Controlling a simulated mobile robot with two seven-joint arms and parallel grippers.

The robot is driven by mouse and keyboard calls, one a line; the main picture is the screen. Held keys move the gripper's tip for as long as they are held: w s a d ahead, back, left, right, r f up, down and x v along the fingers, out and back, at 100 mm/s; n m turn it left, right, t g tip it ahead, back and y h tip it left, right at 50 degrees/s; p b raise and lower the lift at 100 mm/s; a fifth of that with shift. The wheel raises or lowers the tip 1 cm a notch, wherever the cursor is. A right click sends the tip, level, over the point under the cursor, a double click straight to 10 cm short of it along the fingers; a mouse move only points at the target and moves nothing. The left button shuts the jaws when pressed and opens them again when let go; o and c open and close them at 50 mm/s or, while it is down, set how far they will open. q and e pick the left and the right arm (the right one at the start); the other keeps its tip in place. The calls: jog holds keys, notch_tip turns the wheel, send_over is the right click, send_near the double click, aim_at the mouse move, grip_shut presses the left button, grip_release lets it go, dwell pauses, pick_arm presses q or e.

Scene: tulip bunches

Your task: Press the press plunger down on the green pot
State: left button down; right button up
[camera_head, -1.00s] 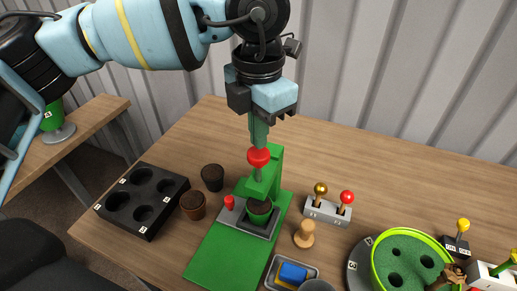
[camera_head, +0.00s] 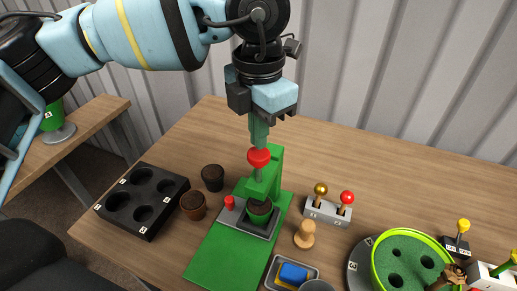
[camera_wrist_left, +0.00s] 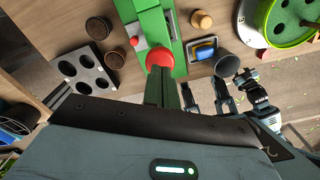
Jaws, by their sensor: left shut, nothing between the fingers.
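The green press (camera_head: 213,250) stands on the wooden table, with its green frame upright behind the pot. Its plunger has a red knob (camera_head: 259,158) on top, which also shows in the left wrist view (camera_wrist_left: 160,58). The green pot (camera_head: 259,212), dark inside, sits in the grey holder under the plunger. My left gripper (camera_head: 258,146) is shut and empty, pointing down with its fingertips at the top of the red knob. It looks to be touching the knob or just above it. My right gripper does not show in the head view; another gripper (camera_wrist_left: 205,96) shows in the left wrist view, its fingers apart.
A black tray with round holes (camera_head: 130,202) and two dark pots (camera_head: 193,206) stand left of the press. A wooden peg (camera_head: 305,234), a two-lever box (camera_head: 328,212) and a tray with a blue block (camera_head: 293,273) stand right. A round green container (camera_head: 408,262) is farther right.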

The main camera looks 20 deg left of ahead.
aim_at(259, 153)
pick_arm(q)
jog(key=shift+f, duration=0.15)
dwell(0.5)
